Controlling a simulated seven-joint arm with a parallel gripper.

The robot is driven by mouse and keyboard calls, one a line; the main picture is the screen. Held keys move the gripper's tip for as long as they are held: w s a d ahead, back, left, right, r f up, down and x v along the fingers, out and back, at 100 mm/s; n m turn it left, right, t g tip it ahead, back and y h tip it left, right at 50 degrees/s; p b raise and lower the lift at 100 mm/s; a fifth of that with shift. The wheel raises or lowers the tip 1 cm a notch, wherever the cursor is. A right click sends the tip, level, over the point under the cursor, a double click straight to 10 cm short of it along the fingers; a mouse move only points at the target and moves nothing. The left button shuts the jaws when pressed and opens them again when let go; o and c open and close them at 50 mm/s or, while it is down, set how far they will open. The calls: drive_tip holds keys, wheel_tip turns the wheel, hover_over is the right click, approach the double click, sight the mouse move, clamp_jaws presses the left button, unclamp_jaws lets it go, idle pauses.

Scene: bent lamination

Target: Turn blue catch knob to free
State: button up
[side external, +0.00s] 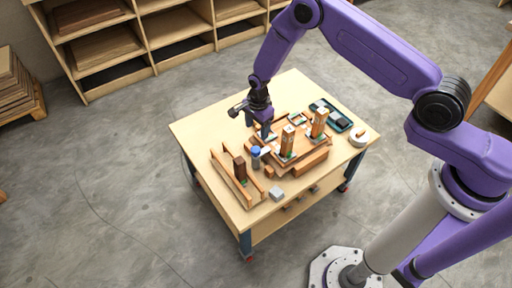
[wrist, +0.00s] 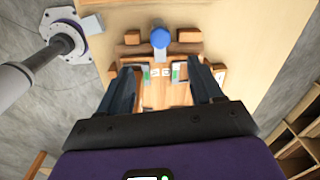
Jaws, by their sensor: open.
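The blue catch knob (wrist: 160,38) shows in the wrist view as a round blue cap at the top middle of a wooden fixture (wrist: 165,96). In the side view the knob (side external: 256,151) stands at the near left end of the fixture, close to my gripper (side external: 266,132). My gripper also shows in the wrist view (wrist: 162,72), with its two dark fingers spread apart and nothing between the tips. The knob lies beyond the fingertips there, and I see no contact. Its turn position is too small to tell.
Two upright wooden blocks (side external: 288,140) (side external: 319,122) stand on the fixture. A wooden rack with a dark brown block (side external: 240,168) is at the table's left.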

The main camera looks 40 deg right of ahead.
sight(256, 149)
drive_tip(key=f, duration=1.1)
drive_tip(key=shift+w+f, duration=0.25)
drive_tip(key=shift+f, duration=0.1)
drive_tip(key=c, duration=1.1)
drive_tip(key=shift+o, duration=0.2)
